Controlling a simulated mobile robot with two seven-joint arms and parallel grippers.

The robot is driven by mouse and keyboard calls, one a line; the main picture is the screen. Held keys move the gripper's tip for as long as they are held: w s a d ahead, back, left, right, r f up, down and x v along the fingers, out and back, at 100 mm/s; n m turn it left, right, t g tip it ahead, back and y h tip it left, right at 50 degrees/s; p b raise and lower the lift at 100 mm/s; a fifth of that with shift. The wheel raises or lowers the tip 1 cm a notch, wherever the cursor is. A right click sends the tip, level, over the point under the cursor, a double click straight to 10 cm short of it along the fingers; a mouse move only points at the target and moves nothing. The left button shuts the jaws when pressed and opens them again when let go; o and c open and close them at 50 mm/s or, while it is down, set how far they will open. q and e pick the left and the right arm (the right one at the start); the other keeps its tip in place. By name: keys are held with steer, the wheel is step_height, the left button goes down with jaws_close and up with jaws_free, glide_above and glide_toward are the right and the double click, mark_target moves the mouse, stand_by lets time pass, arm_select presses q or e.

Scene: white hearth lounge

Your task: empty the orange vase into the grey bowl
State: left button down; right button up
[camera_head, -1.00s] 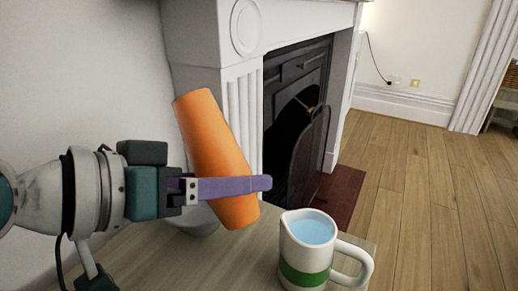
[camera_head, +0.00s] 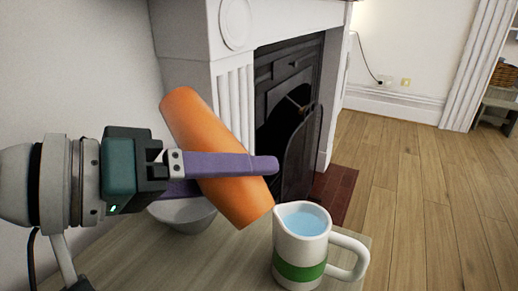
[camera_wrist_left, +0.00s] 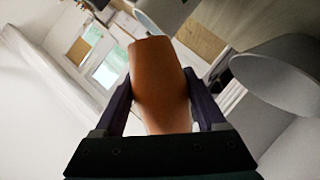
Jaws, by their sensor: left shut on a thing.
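The orange vase (camera_head: 217,150) is held in the air, tilted, its upper end leaning left and its lower end to the right, beside the jug. My left gripper (camera_head: 240,172), with purple fingers, is shut around the vase's middle. The left wrist view also shows the vase (camera_wrist_left: 160,88) between both fingers. I cannot tell which end is its mouth or see what is inside. The grey bowl (camera_head: 187,217) stands on the table below and behind the gripper, partly hidden by it. In the left wrist view the bowl (camera_wrist_left: 275,78) is at the right. My right gripper is not in view.
A white jug with a green band (camera_head: 300,250) holds pale blue liquid on the table (camera_head: 205,265), close to the vase's lower end. The white fireplace (camera_head: 235,85) stands behind, with a dark guard (camera_head: 298,150). Wooden floor (camera_head: 420,190) is open at the right.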

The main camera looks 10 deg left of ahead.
arm_select(q)
steer(key=shift+s+d+f+n+h+b, duration=0.25)
steer(key=shift+f+n+h+b, duration=0.25)
steer(key=shift+n+b, duration=0.3)
steer(key=shift+r, duration=0.1)
steer(key=shift+s+a+n+h+b, duration=0.1)
steer(key=shift+s+n+h+b, duration=0.1)
steer(key=shift+n+h, duration=0.25)
steer(key=shift+s+a+n+h+b, duration=0.15)
steer(key=shift+n+h, duration=0.1)
steer(key=shift+n, duration=0.4)
steer(key=shift+w+a+f+n+b, duration=0.1)
steer(key=shift+a+f+n+b, duration=0.2)
steer(key=shift+b, duration=0.3)
steer(key=shift+a+f+n+h+b, duration=0.3)
steer(key=shift+f+h+b, duration=0.1)
steer(key=shift+b, duration=0.15)
steer(key=shift+r, duration=0.2)
